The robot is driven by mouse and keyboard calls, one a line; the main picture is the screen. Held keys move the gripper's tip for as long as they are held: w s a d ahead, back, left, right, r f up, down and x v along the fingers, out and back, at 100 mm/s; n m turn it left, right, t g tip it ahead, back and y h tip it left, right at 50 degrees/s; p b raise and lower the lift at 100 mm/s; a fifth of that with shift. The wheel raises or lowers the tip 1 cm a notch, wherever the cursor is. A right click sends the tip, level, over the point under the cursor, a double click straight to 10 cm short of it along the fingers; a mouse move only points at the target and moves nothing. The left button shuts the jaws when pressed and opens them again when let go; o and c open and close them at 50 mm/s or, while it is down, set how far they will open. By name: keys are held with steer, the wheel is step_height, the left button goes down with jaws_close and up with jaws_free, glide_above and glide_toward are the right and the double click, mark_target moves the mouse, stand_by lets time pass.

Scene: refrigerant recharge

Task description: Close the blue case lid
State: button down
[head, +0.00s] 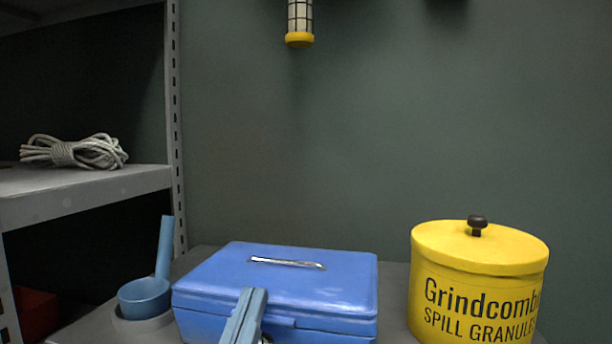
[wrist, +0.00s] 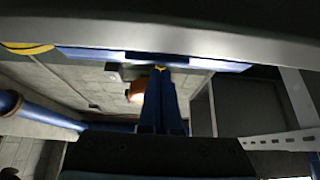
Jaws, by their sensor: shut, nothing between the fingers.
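The blue case (head: 320,330) stands on the grey surface in the head view. Its lid (head: 310,275) lies down over the base, with a thin seam along the front and a silver handle (head: 287,263) on top. My gripper (head: 254,294) is at the front of the case, left of the front catch, with its blue-grey fingers together and nothing between them. In the wrist view the fingers (wrist: 161,75) show side by side, their tips close to a blue edge (wrist: 215,62). I cannot tell whether the fingers touch the case.
A yellow spill granules tin (head: 475,285) stands close to the right of the case. A blue scoop (head: 146,292) rests in a round holder on the left. A shelf with coiled rope (head: 75,152) is further left. The space above the case is clear.

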steer(key=shift+s+f+b, duration=0.1)
steer(key=shift+f+b, duration=0.75)
steer(key=shift+b, duration=0.45)
steer(key=shift+f, duration=0.2)
